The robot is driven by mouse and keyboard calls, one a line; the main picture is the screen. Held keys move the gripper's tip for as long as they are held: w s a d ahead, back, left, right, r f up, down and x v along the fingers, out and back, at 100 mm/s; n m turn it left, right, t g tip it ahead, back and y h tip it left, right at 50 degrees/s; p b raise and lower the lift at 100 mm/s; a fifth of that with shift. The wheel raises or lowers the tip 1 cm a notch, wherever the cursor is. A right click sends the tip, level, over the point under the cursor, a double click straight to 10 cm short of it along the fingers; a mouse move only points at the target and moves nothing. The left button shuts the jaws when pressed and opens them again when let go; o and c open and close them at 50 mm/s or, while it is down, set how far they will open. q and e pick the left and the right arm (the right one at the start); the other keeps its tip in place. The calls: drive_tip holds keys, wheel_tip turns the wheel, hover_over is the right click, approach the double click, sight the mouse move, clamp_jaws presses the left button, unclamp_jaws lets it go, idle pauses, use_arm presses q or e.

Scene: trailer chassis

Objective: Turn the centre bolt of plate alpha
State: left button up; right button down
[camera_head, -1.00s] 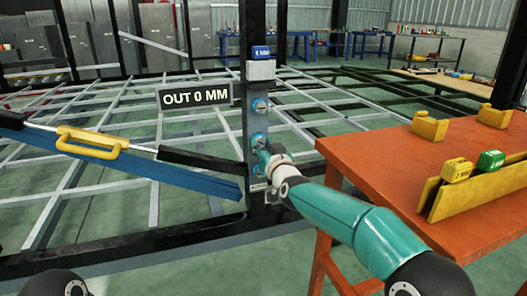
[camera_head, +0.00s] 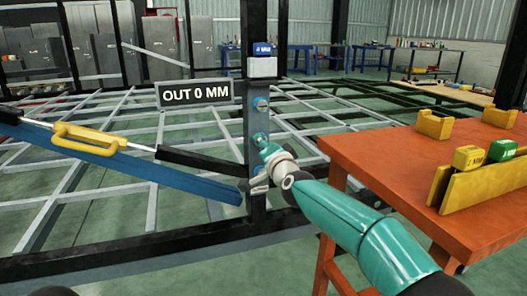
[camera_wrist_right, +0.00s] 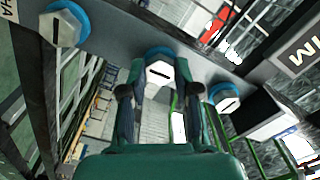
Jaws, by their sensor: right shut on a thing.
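Plate alpha (camera_head: 252,120) is a grey upright plate on a dark post, with bolts on blue washers. The upper bolt (camera_head: 261,104) shows clear of my arm. My right gripper (camera_head: 264,147) is at the centre bolt, which it largely hides in the head view. In the right wrist view my right gripper (camera_wrist_right: 157,92) has its fingers on either side of the centre bolt (camera_wrist_right: 158,70), shut on it. The bolt head has a dark slot line. One neighbouring bolt (camera_wrist_right: 66,25) and another (camera_wrist_right: 226,99) are clear of the fingers. My left gripper is not in view.
A sign (camera_head: 194,94) reads "OUT 0 MM". A blue beam (camera_head: 120,165) with a yellow handle (camera_head: 88,140) lies left of the post. An orange table (camera_head: 375,160) at right carries yellow blocks and a green-topped piece (camera_head: 468,157). A blue-topped box (camera_head: 263,60) sits above the bolts.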

drive_tip(key=m, duration=2)
drive_tip(key=m+b, duration=0.1)
drive_tip(key=m, duration=0.8)
drive_tip(key=shift+w+d+f+m, duration=0.1)
drive_tip(key=shift+d+f+m, duration=0.05)
drive_tip(key=shift+f+m, duration=0.2)
drive_tip(key=shift+m, duration=0.25)
drive_tip(key=c, duration=0.8)
unclamp_jaws()
drive_tip(key=shift+r, duration=0.15)
drive_tip(key=shift+c, duration=0.2)
drive_tip(key=shift+r, duration=0.1)
drive_tip(key=shift+r, duration=0.1)
